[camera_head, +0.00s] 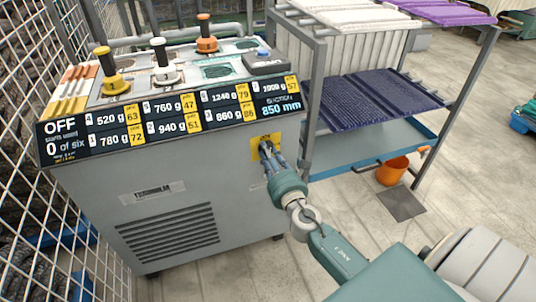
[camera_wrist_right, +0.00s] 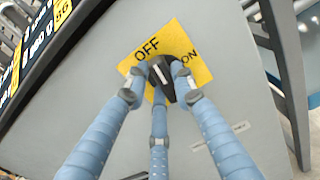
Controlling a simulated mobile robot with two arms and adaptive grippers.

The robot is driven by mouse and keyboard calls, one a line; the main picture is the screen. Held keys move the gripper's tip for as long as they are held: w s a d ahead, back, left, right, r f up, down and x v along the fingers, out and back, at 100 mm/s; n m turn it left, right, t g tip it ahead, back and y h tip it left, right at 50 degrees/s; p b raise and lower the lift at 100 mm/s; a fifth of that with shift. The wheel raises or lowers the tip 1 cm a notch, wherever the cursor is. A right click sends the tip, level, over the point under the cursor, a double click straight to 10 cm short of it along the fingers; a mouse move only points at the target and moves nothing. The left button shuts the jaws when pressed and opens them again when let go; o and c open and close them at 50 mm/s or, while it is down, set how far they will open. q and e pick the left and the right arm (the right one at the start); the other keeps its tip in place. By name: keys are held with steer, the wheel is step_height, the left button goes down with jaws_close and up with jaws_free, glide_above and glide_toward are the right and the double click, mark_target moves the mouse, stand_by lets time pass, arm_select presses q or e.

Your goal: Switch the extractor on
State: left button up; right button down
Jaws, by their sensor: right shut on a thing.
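The extractor (camera_head: 150,205) is a grey cabinet with a sloped display that reads OFF and 0 of six. On its front right is a yellow plate (camera_wrist_right: 193,45) marked OFF and ON, with a black rotary knob (camera_wrist_right: 164,76) carrying a white line. The plate also shows in the head view (camera_head: 258,141). My right gripper (camera_head: 268,152) is at the knob, its blue fingers (camera_wrist_right: 160,90) closed around it. The white line points up and left, on the OFF side. My left gripper is not in view.
A metal rack (camera_head: 318,100) with a dark blue mat (camera_head: 375,98) and white and purple mats stands right of the extractor. A wire mesh fence (camera_head: 25,120) is on the left.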

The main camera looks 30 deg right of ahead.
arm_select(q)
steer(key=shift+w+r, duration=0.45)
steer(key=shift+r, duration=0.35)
arm_select(e)
steer(key=shift+s+d+f+m, duration=0.1)
steer(key=shift+d+m, duration=0.1)
steer(key=shift+m, duration=2.55)
steer(key=shift+d+m, duration=0.15)
steer(key=shift+m, duration=2.55)
steer(key=shift+s+d+f+m, duration=0.1)
steer(key=shift+d+m, duration=0.1)
steer(key=shift+m, duration=2.55)
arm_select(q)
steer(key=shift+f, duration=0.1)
arm_select(e)
steer(key=c, duration=1.4)
jaws_free()
steer(key=shift+c, duration=0.2)
steer(key=shift+r, duration=0.1)
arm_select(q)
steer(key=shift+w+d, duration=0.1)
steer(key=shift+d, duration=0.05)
